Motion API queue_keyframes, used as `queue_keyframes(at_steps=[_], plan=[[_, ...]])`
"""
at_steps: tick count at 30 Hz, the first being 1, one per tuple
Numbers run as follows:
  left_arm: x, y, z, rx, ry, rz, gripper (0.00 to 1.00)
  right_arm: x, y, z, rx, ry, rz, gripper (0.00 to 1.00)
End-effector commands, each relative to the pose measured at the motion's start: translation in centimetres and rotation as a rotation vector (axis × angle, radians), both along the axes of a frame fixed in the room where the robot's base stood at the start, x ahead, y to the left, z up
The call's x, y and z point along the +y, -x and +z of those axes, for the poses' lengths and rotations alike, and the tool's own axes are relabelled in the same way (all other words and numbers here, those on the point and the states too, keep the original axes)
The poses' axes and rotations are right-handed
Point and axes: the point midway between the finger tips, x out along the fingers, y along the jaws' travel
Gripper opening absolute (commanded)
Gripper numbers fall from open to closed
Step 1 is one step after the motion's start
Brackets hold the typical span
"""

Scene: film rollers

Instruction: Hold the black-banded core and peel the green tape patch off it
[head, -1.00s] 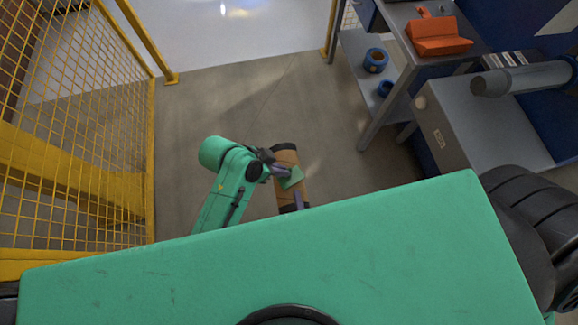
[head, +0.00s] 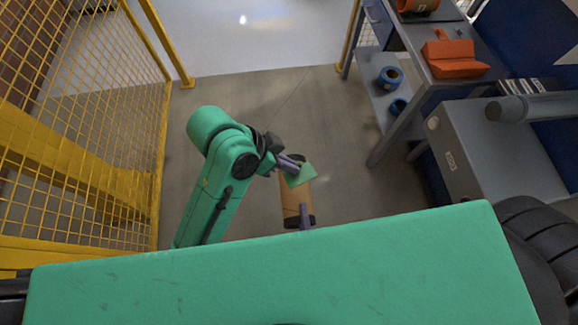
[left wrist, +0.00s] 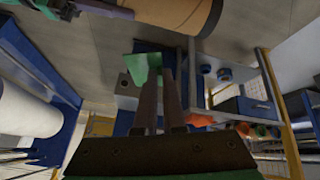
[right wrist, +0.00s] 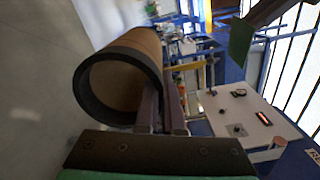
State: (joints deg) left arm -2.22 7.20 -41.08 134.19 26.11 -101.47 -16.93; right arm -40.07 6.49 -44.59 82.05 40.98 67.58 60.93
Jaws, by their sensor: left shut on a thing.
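The black-banded core (head: 292,205) is a brown cardboard tube with black ends, held above the floor. Its open black end (right wrist: 88,90) faces the right wrist camera. My right gripper (head: 304,212) is shut on the core's near end, its fingers at the rim in the right wrist view (right wrist: 160,95). My left gripper (head: 293,165) is shut on the green tape patch (head: 303,176). In the left wrist view the patch (left wrist: 146,67) sticks out from the fingertips, apart from the core (left wrist: 170,10). The right wrist view also shows the patch (right wrist: 240,42) clear of the core.
A yellow mesh fence (head: 110,90) stands at left. At right are a grey shelf with blue rings (head: 390,77) and an orange item (head: 450,58), and a grey cabinet (head: 490,160). Open floor (head: 270,110) lies between.

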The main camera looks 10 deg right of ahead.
Motion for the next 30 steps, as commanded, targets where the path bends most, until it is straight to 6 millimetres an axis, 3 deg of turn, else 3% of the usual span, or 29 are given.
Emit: queue_keyframes(at_steps=[30], plan=[[0.0, 0.0, 4.8, -0.001, 0.0, 0.0, 0.0, 0.0, 0.0, 0.1, -0.002, 0.0, -0.001, 0.0]])
